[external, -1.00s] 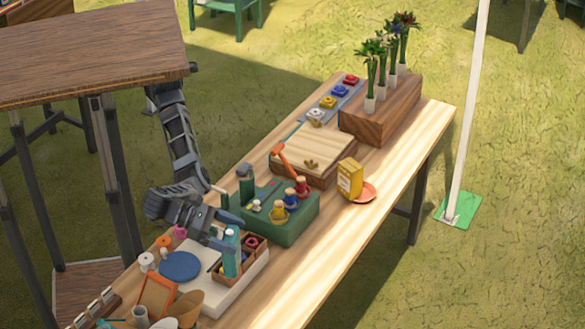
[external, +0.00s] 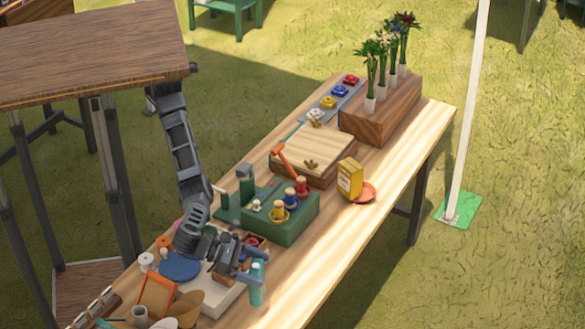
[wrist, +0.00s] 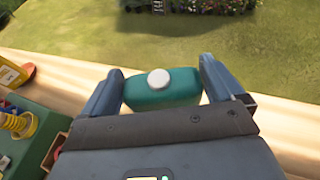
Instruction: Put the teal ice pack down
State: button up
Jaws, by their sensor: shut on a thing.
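The teal ice pack (external: 256,291) is a bottle-like block with a pale cap. It appears upright in the external view, at the right side of the white board, over the bare strip of table. In the wrist view the teal ice pack (wrist: 178,91) lies across between the two fingers, with its round white cap facing the camera. My gripper (external: 252,276) is shut on it, and in the wrist view my gripper (wrist: 162,85) has one finger at each end. I cannot tell whether its base touches the wooden table (external: 318,262).
The white board (external: 218,301) and a small compartment box (external: 257,242) are close beside my gripper. Bare table lies to the right, up to the long edge. An orange frame (external: 157,296) and pots crowd the near end.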

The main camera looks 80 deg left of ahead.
jog(key=w+f, duration=0.5)
jog(key=f, duration=0.2)
jog(key=shift+w+a+b, duration=0.2)
jog(key=shift+a+b, duration=0.05)
jog(key=shift+b, duration=0.1)
jog(key=shift+f, duration=0.15)
jog(key=o, duration=1.4)
jog(key=shift+f, duration=0.1)
jog(key=p+v, duration=0.1)
jog(key=v, duration=1.1)
